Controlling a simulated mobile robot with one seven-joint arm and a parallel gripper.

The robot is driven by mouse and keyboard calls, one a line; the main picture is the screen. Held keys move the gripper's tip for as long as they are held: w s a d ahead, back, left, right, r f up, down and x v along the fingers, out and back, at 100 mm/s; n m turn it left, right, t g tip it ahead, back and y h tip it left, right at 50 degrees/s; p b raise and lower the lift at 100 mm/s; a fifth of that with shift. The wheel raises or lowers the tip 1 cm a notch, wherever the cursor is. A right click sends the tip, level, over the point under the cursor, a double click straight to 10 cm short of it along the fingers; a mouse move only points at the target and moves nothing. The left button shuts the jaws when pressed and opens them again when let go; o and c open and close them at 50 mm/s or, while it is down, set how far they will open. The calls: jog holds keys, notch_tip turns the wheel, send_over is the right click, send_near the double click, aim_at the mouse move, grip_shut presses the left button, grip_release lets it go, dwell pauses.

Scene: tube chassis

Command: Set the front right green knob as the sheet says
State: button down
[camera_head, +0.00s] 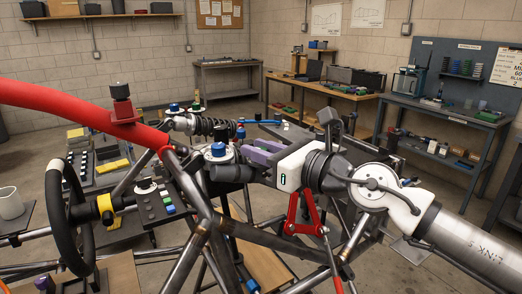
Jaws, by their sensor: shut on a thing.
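Chassis tubes (205,225) surround the dampers closely. Another damper (212,127) with blue and green knobs lies behind. A red tube (75,108) and a steering wheel (68,215) stand at left. Workbenches (440,112) line the back and right.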

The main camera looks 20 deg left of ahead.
jog(key=shift+g, duration=0.3)
jog(key=n+g+y+b, duration=0.1)
jog(key=n+g+b, duration=0.2)
jog(key=g, duration=0.1)
jog(key=shift+f+n+g, duration=0.15)
jog(key=shift+n+g, duration=0.15)
jog(key=shift+g, duration=0.1)
jog(key=shift+n+g+h+b, duration=0.25)
jog(key=shift+n+g+b, duration=0.15)
jog(key=shift+n+g, duration=0.95)
jog(key=shift+n+g+h+b, duration=0.35)
jog(key=shift+n+g, duration=0.4)
jog(key=shift+g, duration=1.2)
jog(key=c, duration=1.3)
grip_release()
jog(key=b+v, duration=0.3)
jog(key=v, duration=1.1)
jog(key=shift+w, duration=0.1)
